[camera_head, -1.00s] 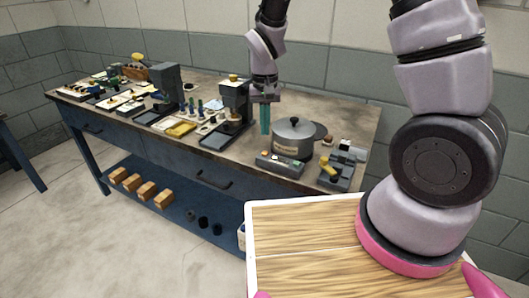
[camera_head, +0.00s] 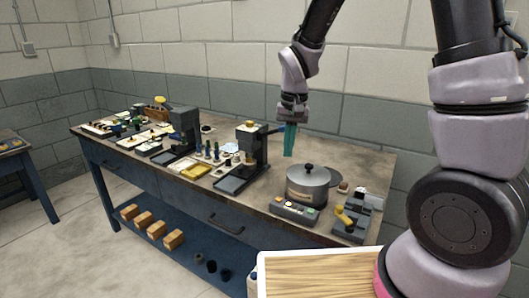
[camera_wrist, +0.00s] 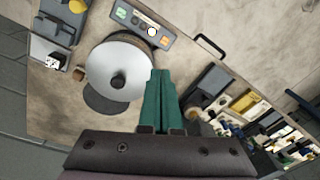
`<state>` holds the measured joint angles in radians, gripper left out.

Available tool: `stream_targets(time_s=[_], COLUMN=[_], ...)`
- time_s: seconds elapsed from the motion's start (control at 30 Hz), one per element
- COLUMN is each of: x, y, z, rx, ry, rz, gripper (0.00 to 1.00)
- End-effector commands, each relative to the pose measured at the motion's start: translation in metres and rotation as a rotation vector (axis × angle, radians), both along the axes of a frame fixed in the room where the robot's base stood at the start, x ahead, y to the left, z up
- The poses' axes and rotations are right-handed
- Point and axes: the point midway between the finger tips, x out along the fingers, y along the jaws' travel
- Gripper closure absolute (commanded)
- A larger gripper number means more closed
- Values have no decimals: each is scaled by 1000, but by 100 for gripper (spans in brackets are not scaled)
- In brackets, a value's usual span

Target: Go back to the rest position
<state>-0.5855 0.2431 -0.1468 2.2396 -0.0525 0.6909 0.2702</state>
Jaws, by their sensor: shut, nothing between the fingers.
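My gripper (camera_head: 290,140) hangs pointing down over the back part of the workbench, with its teal fingers together and nothing between them. It also shows in the wrist view (camera_wrist: 160,92), where the closed fingers reach over the bench beside the pot. A grey lidded pot (camera_head: 308,186) with a black knob stands on the bench, in front and to the right of my gripper in the head view. The pot's round lid also shows in the wrist view (camera_wrist: 117,72), left of the fingers and apart from them.
The workbench (camera_head: 150,170) carries a button box (camera_head: 294,210), a small device with a yellow part (camera_head: 345,216), a dark press-like stand (camera_head: 250,155) and many small tools. Wooden blocks (camera_head: 173,240) lie on the lower shelf. A wall stands close behind the bench.

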Motion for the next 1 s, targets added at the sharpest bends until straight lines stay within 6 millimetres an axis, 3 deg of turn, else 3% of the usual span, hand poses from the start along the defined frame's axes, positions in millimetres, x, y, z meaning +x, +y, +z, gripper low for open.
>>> stream_targets(time_s=[0.03, 0.2, 0.5, 0.63, 0.8, 1.0], x=[0, -12, -65, -93, -121, -132], y=[-12, -53, -119, -139, -153, -157], z=[23, 91, 182, 207, 224, 229], rx=[30, 112, 198, 207, 206, 202], ry=[-30, -127, -330, -419, -502, -531], rz=[-26, -90, -187, -220, -246, -257], gripper=[100, 100, 100, 100, 100, 100])
